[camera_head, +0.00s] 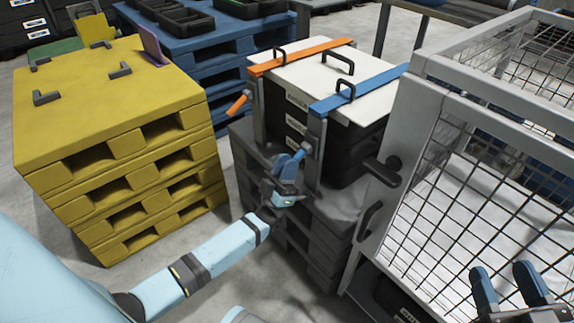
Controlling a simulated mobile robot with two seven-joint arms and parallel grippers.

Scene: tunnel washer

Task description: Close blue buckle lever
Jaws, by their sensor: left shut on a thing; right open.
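The blue strap (362,88) with a black handle lies across the white lid (318,76) of the stacked black crates. The blue buckle lever (291,162) hangs at the strap's front end, low on the front of the stack, and sticks out to the left. My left gripper (287,182) is at this lever and shut on it; its fingers partly hide the lever. The orange strap (302,56) runs parallel to the left, with its orange lever (237,104) sticking out at the front. My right gripper (507,284) is open and empty in front of the mesh cage, at the lower right.
A stack of yellow pallets (110,121) stands to the left, with blue pallets (216,45) behind. Dark grey pallets (306,232) carry the crates. The mesh cage (402,135) with black handles stands close on the right. A floor gap separates the stacks.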

